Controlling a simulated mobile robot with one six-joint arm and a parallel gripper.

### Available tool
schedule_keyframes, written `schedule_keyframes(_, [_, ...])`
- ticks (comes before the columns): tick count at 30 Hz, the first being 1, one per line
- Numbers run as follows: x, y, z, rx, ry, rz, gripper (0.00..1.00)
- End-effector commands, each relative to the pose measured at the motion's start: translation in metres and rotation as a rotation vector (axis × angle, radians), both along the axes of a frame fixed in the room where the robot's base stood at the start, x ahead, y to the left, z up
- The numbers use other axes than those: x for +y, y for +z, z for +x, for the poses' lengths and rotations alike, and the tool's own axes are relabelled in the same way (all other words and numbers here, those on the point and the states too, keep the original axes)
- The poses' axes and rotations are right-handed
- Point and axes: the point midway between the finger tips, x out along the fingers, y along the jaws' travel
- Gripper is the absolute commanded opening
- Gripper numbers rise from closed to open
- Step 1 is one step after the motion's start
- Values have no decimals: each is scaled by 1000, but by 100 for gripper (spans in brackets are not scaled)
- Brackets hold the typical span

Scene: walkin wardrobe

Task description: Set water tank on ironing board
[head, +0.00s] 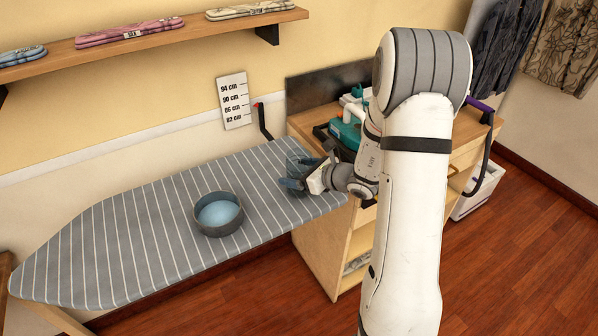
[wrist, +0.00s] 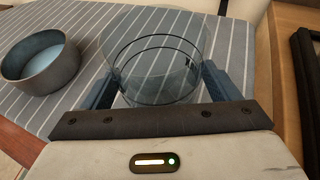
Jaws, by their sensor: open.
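The water tank (wrist: 156,50) is a clear, round, see-through vessel with dark rim lines. In the wrist view it appears to stand upright on the grey striped ironing board (head: 120,245), near the board's right end. My gripper (wrist: 160,88) is open, with one blue-grey finger on each side of the tank's near part. I cannot tell whether the fingers touch it. In the head view my gripper (head: 292,183) is low over the board's right end, and the tank is hard to make out there.
A dark grey bowl (head: 218,229) with a pale blue inside sits on the board, left of my gripper. A wooden cabinet (head: 320,255) with a teal and white appliance (head: 345,133) stands to the right. A wall shelf (head: 150,38) hangs above. The board's left half is clear.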

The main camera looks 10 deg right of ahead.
Motion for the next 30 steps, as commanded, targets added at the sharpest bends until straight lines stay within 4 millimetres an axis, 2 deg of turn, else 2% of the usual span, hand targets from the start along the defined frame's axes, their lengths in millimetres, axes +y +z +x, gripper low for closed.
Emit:
schedule_keyframes(5, [-1, 5, -1, 0, -1, 0, 82])
schedule_keyframes(18, [-56, 38, -64, -2, -3, -2, 82])
schedule_keyframes(23, [-67, 46, -79, -1, -1, 0, 82])
schedule_keyframes(27, [-65, 52, -86, -7, 32, -21, 82])
schedule_keyframes(30, [-42, 62, -100, -35, 158, -104, 82])
